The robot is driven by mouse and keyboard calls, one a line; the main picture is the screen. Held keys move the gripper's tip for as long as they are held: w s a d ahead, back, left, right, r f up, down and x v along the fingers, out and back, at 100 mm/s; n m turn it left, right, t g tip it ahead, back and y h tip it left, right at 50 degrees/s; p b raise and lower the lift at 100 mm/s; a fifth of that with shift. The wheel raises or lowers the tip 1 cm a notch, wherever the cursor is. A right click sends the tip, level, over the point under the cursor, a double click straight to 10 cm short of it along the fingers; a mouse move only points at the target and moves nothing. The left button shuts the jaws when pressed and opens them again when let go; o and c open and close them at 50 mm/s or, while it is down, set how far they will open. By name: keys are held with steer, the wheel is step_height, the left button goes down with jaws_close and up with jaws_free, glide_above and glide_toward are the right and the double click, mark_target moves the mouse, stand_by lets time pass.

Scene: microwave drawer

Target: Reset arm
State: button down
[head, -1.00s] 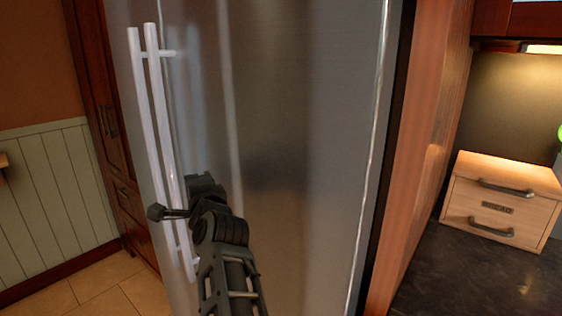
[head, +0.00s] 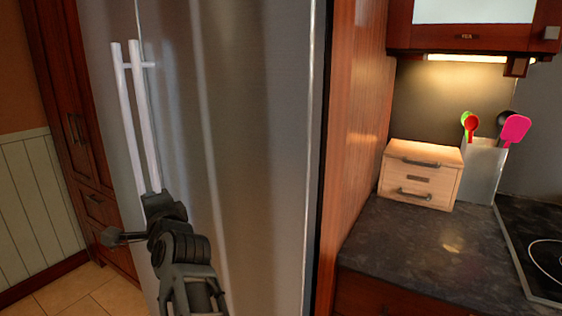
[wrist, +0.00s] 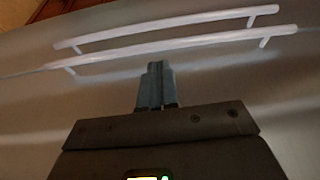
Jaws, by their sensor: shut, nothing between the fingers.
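My arm is raised in front of a steel fridge (head: 265,130) in the head view. My gripper, at the arm's end, is hard to make out in the head view. In the wrist view my gripper (wrist: 155,75) has its fingers together with nothing between them. The fingers point toward the fridge's two long white handles (wrist: 180,43), which lie beyond the fingertips. In the head view the handles (head: 137,110) run down the fridge's left side, their lower ends hidden behind my arm.
To the right, a dark counter (head: 410,245) holds a wooden bread box (head: 420,174) and a utensil holder (head: 483,170) with colourful utensils. A cooktop (head: 535,240) is at the far right. A wood panel (head: 350,120) flanks the fridge. Tiled floor (head: 75,292) shows at lower left.

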steer(key=s+d+f+n+t+h, duration=0.15)
steer(key=s+d+f, duration=0.25)
steer(key=d+f, duration=0.75)
steer(key=s+d+f+n+h, duration=0.25)
steer(key=d+f, duration=0.55)
steer(key=d, duration=0.7)
steer(key=s+d+f+n+h, duration=0.15)
steer(key=s+d+f, duration=0.25)
steer(key=s+d, duration=0.6)
steer(key=s+d+n+h, duration=0.1)
steer(key=s+d, duration=0.5)
steer(key=s, duration=0.4)
steer(key=s+d+n+h, duration=0.2)
steer(key=s+d, duration=0.3)
steer(key=s, duration=0.5)
steer(key=s+r+n+h, duration=0.1)
steer(key=s+r, duration=0.4)
steer(key=s, duration=0.4)
steer(key=s+d+r+g+h, duration=0.1)
steer(key=s+r, duration=0.5)
steer(key=s, duration=0.3)
steer(key=shift+s+r+n, duration=0.15)
steer(key=shift+s+n, duration=0.2)
steer(key=shift+s, duration=0.05)
steer(key=shift+d, duration=0.1)
